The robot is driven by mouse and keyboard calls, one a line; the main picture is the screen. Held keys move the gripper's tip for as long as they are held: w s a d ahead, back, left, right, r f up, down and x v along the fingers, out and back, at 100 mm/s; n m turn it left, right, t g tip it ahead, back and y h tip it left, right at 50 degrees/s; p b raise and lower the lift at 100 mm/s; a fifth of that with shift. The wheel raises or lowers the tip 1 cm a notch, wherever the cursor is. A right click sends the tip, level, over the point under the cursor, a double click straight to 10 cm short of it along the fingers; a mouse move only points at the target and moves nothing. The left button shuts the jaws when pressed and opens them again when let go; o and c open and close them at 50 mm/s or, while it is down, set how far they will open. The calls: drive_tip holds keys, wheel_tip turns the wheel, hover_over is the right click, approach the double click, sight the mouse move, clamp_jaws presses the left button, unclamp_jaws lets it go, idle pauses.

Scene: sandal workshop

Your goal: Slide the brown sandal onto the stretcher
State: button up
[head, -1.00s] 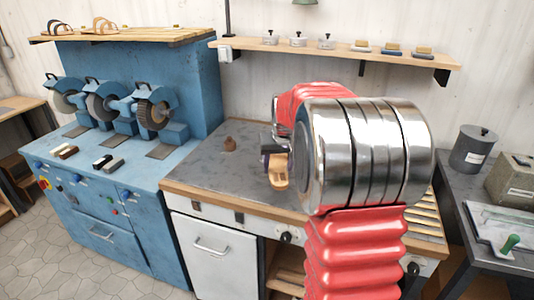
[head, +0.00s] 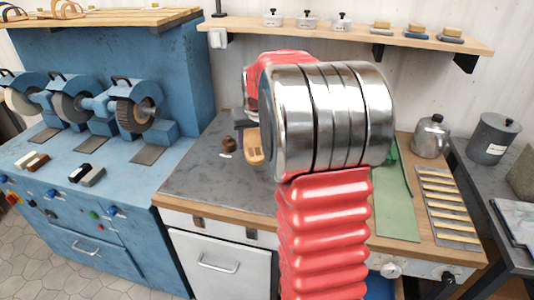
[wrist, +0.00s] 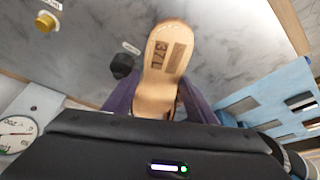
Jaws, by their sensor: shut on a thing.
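The brown sandal (wrist: 164,70) shows its tan sole with a size mark in the wrist view. In the head view the sandal (head: 254,147) hangs over the grey worktop, left of my arm. My gripper (wrist: 160,108) is shut on the sandal, its purple fingers on either side of it. A small brown rounded thing (head: 229,144), perhaps the stretcher, stands left of the sandal, apart from it in the picture. It looks like the dark knob (wrist: 122,66) in the wrist view. My arm hides part of the bench and gripper in the head view.
A blue grinding machine (head: 140,165) stands left of the bench. A green mat (head: 395,215), a slatted rack (head: 445,205) and a metal pot (head: 431,137) are on the right. A shelf (head: 355,31) runs behind.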

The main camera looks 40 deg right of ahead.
drive_tip(key=shift+d, duration=0.2)
drive_tip(key=shift+f, duration=3.05)
drive_tip(key=shift+f, duration=1.9)
drive_tip(key=o, duration=1.4)
drive_tip(key=shift+f, duration=0.1)
